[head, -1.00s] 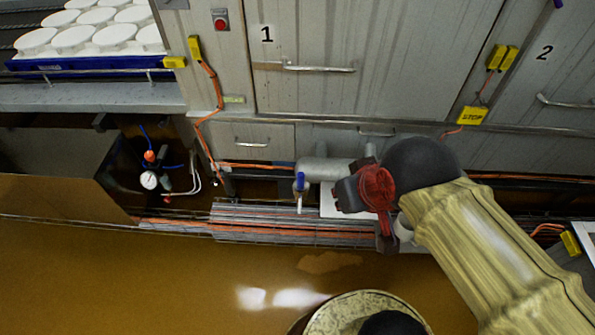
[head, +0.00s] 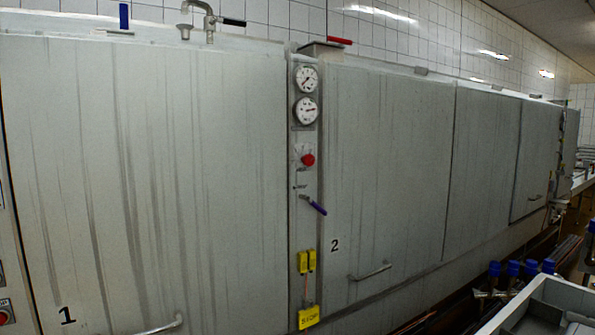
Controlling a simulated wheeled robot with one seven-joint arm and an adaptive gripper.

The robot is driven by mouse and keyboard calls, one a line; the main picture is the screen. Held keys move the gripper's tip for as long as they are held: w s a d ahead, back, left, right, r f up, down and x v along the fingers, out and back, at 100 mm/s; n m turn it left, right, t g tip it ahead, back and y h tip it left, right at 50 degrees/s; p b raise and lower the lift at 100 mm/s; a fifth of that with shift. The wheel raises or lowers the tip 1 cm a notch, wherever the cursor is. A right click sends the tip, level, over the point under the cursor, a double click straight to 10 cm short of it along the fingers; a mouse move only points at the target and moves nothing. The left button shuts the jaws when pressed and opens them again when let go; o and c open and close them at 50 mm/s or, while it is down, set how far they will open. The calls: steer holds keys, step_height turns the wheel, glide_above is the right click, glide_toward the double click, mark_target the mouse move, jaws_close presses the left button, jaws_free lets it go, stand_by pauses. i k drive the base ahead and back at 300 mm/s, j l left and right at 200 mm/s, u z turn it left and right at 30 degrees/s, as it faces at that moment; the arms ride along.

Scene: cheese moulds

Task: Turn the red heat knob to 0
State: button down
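The red heat knob (head: 308,160) is a small round red knob on a narrow panel between the large metal doors marked 1 and 2. A pale dial plate (head: 298,149) shows behind it. The knob is too small to read its setting. It sits below two round white gauges (head: 306,94) and above a lever with a blue-purple handle (head: 317,207). My gripper is not in view now, nor is any of my arm.
Door handles (head: 370,272) stick out low on the doors. A grey tray or tub (head: 545,305) and blue-topped fittings (head: 513,268) stand at lower right.

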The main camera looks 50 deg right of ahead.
mark_target(307, 159)
steer(key=z, duration=1.5)
